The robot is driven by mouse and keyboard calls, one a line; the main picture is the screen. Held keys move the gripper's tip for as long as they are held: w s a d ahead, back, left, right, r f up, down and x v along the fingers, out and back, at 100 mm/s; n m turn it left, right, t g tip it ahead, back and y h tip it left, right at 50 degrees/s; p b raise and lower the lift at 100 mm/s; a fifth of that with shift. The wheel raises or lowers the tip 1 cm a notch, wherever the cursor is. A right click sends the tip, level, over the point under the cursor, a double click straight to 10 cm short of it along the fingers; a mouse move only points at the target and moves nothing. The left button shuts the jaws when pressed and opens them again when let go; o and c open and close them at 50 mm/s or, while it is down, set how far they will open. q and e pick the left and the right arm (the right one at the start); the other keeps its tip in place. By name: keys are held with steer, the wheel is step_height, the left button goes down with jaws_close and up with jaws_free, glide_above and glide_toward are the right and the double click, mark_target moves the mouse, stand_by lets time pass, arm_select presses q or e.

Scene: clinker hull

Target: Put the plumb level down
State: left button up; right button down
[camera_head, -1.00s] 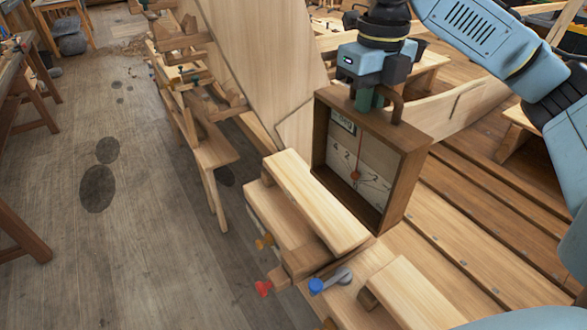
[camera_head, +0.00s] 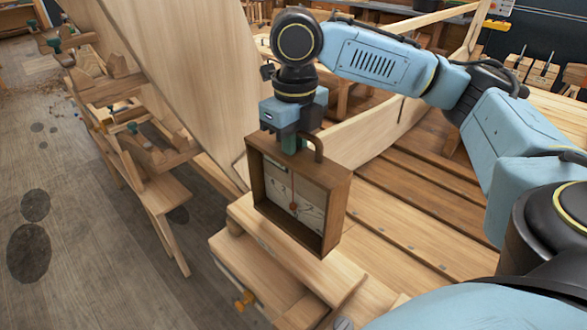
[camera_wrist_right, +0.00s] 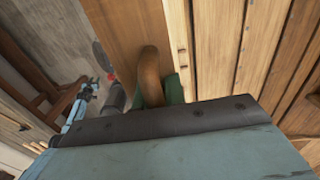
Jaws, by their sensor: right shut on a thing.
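The plumb level (camera_head: 337,205) is a brown wooden box frame with a pale dial face and a reddish pointer, upright and slightly turned. My right gripper (camera_head: 292,146) is shut on the curved handle on its top. In the right wrist view the handle (camera_wrist_right: 149,78) shows beside a green finger, above the level's brown top (camera_wrist_right: 125,30). The level's lower edge overlaps a pale wooden block (camera_head: 250,216) in the head view; I cannot tell whether they touch. My left gripper is not in view.
A long wooden stand with clamps (camera_head: 150,165) is at left. A tall leaning plank (camera_head: 185,75) rises behind the level. Slatted planks (camera_head: 420,225) lie to the right. Open floor (camera_head: 95,235) is at far left.

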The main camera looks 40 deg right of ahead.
steer(key=shift+w+f, duration=0.1)
steer(key=shift+f, duration=2.15)
steer(key=c, duration=1.5)
jaws_free()
steer(key=shift+f, duration=0.1)
steer(key=shift+o, duration=0.2)
step_height(320, 180, up, 13)
steer(key=shift+f+p, duration=0.1)
steer(key=shift+p, duration=0.3)
